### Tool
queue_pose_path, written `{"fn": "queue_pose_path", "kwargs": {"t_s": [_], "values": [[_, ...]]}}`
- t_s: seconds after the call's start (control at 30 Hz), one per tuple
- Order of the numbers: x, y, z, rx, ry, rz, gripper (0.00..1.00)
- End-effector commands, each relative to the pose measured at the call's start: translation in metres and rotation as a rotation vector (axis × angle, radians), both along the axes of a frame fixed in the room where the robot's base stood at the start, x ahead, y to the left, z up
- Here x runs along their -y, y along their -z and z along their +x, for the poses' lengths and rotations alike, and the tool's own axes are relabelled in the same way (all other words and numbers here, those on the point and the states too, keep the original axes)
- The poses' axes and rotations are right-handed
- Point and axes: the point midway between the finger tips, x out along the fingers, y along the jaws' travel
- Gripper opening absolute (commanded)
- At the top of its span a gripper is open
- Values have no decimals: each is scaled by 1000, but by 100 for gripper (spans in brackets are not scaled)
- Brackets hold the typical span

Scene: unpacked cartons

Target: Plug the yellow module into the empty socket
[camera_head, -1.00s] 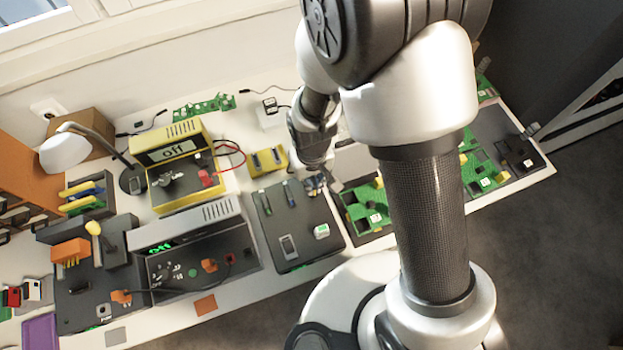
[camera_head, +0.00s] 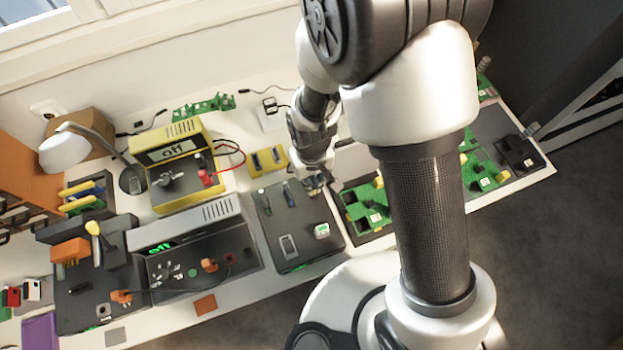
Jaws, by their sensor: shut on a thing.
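My gripper (camera_head: 315,183) points down at the upper right corner of a black box (camera_head: 298,218) on the bench. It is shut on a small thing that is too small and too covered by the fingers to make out. I cannot tell whether that thing touches the box. The box top carries two narrow slots or inserts near its upper edge, a grey rectangular plate and a small white block with green. A yellow block (camera_head: 257,168) with dark inserts stands just behind the box. I cannot clearly pick out the yellow module or the empty socket.
Green circuit boards (camera_head: 374,217) lie in a dark tray right of the box. A yellow meter (camera_head: 178,178) reading "off" and a grey power unit (camera_head: 200,252) stand to the left. A lamp (camera_head: 66,150) stands at the back left. My arm hides part of the right side.

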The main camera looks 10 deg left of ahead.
Motion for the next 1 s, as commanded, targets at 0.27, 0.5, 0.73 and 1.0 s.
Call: {"fn": "queue_pose_path", "kwargs": {"t_s": [0.27, 0.5, 0.73, 1.0], "values": [[0, 2, 0, 0, 0, 0, 0], [0, 8, 0, 0, 0, 0, 0], [0, 8, 0, 0, 0, 0, 0], [0, 8, 0, 0, 0, 0, 0]]}}
